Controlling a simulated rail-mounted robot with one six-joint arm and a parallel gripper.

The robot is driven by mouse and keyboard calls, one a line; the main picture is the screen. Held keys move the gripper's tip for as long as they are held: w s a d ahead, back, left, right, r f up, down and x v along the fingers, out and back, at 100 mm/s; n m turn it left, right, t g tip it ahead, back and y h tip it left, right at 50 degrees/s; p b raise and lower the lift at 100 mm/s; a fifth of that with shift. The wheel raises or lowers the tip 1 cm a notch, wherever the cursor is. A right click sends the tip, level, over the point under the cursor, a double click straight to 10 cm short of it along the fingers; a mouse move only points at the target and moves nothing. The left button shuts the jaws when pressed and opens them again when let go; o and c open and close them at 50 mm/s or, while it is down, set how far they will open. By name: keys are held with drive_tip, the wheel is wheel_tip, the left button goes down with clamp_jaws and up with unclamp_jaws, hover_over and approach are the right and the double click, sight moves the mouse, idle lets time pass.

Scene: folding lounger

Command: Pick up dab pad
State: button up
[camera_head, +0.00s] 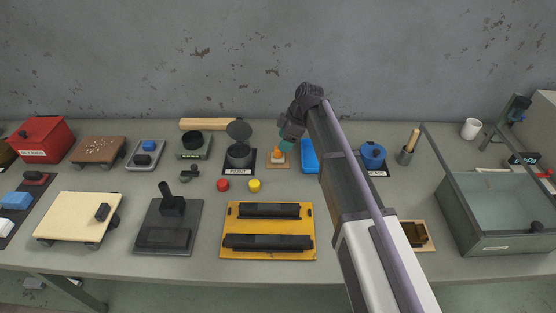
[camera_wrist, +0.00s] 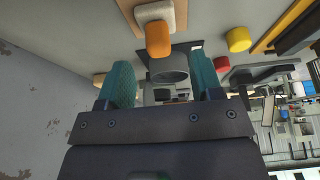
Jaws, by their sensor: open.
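What looks like the dab pad (camera_head: 278,156) is a small orange knob on a pale block, standing on a brown tile beside the pot labelled PAINT (camera_head: 239,157). In the wrist view the orange and white pad (camera_wrist: 158,38) shows at the top, beyond and roughly between my fingers. My gripper (camera_head: 287,144) has teal fingers and is just behind and above the pad, partly overlapping it in the head view. In the wrist view my gripper (camera_wrist: 162,80) is open, with nothing held between its fingers. The dark pot (camera_wrist: 168,68) appears past the fingertips.
A blue tray (camera_head: 309,156) lies close to the right of the pad, partly behind my arm. Red (camera_head: 223,185) and yellow (camera_head: 254,185) caps sit in front of it. A yellow plate (camera_head: 268,230) with black bars lies nearer. The wall rises behind the bench.

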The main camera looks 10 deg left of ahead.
drive_tip(key=b+x, duration=0.4)
drive_tip(key=x, duration=0.1)
drive_tip(key=shift+w+a, duration=0.15)
drive_tip(key=shift+r, duration=0.2)
drive_tip(key=shift+c, duration=0.2)
drive_tip(key=c, duration=1)
drive_tip(key=shift+o, duration=0.2)
wheel_tip(320, 180, up, 10)
drive_tip(key=p, duration=1)
drive_tip(key=o, duration=0.4)
drive_tip(key=c, duration=0.3)
